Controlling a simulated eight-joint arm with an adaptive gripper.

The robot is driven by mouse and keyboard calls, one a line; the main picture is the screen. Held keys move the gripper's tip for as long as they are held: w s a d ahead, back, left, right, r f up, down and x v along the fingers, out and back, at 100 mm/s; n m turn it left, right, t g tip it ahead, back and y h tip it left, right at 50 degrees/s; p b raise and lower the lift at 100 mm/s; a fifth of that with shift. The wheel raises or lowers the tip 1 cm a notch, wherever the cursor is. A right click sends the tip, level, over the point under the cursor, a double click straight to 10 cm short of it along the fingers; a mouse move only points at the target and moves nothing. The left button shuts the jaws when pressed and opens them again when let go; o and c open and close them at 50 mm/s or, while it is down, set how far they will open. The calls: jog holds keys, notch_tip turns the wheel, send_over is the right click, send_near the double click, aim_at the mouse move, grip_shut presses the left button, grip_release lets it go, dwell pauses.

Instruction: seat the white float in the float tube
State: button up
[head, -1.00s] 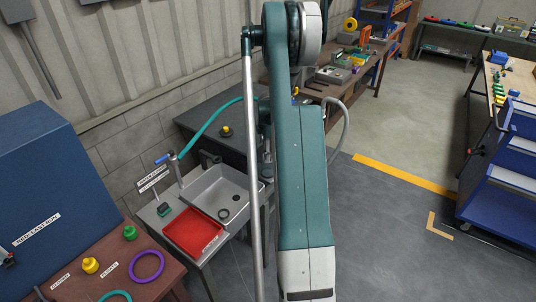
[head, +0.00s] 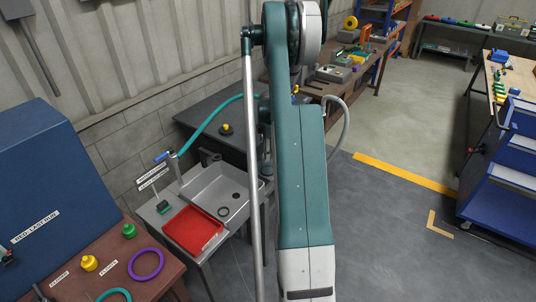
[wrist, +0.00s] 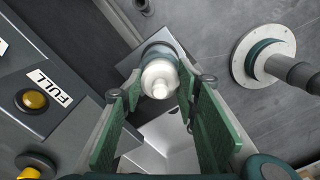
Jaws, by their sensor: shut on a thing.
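In the wrist view, my gripper (wrist: 158,92) is shut on the white float (wrist: 160,80), a pale rounded piece with a small knob toward the camera. The green-padded fingers flank it on both sides. Just behind the float is a grey round rim (wrist: 157,48), which may be the float tube. The float covers most of it, and I cannot tell whether the float is inside it or only in front. My gripper and the float do not show in the head view.
The head view shows a sink (head: 225,190), a red tray (head: 192,232) and a blue trolley (head: 500,190). Open floor lies centre right.

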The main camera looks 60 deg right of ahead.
jog(key=shift+s+a+f+b, duration=0.1)
jog(key=shift+s+f+b, duration=0.05)
jog(key=shift+f+b, duration=0.2)
dwell(0.5)
jog(key=o, duration=1)
jog(key=shift+f, duration=0.15)
jog(key=shift+r, duration=0.3)
jog(key=shift+r, duration=5.95)
